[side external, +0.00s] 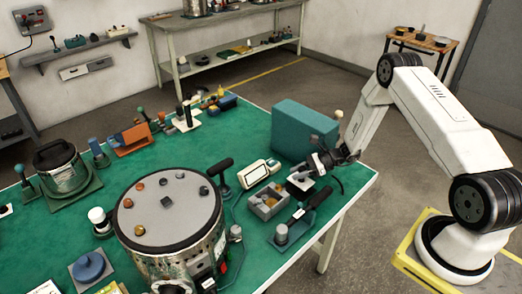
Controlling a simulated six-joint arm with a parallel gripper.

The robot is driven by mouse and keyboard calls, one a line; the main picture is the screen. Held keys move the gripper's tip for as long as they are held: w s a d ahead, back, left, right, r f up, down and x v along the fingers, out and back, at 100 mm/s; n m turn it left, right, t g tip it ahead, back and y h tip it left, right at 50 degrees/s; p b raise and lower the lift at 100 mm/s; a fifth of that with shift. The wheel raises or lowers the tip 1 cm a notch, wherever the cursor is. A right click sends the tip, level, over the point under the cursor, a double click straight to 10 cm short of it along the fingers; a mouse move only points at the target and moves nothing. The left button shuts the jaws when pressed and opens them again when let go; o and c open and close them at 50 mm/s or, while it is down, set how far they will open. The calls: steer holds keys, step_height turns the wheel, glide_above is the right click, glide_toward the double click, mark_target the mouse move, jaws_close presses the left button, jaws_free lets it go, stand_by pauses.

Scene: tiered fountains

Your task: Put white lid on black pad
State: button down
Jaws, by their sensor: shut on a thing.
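My gripper (312,168) is low over the right part of the green table, beside the teal block. It is shut on a small pale piece (299,177), which looks like the white lid; the fingers and the small size hide its outline. Just under it is a small white-edged, dark item (300,188); I cannot tell whether the two touch. A dark flat pad (284,241) lies nearer the camera, with a grey cylinder and a black-handled tool on it. I cannot tell for certain which dark surface is the black pad.
A teal block (304,130) stands close behind my gripper. A grey divided box (268,205) and a cream device (258,172) lie to its left. A large metal drum (168,225) fills the front middle. Bare green table (185,160) shows behind the drum.

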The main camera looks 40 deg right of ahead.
steer(key=shift+w+f, duration=0.3)
steer(key=shift+f, duration=1.55)
steer(key=shift+f, duration=0.15)
steer(key=shift+c, duration=2)
jaws_free()
